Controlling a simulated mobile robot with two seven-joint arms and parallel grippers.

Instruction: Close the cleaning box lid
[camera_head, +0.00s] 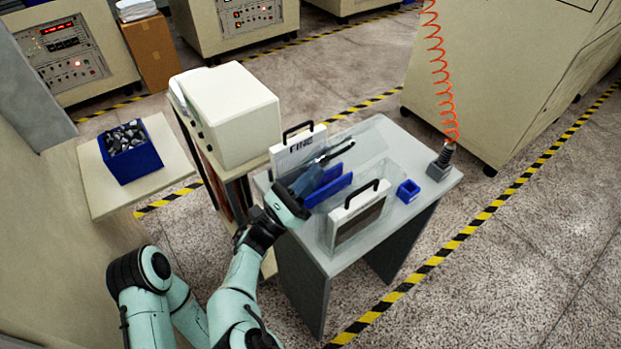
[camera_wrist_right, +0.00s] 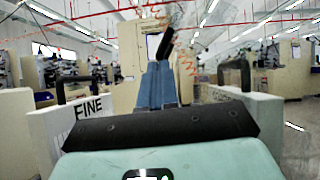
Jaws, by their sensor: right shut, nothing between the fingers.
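A clear-walled box with two white handled panels stands on the grey table. The far panel (camera_head: 298,147) reads "FINE" and has a black handle; the near panel (camera_head: 357,215) has a black handle and a dark window. I take this for the cleaning box; its lid is hard to make out through the clear parts. My left gripper is out of view.
A cream machine (camera_head: 232,115) stands left of the grey table (camera_head: 425,195). A small blue bin (camera_head: 407,191) and a grey stand (camera_head: 440,165) under an orange coiled hose (camera_head: 437,70) are at the right. A blue crate (camera_head: 135,165) sits on a side table.

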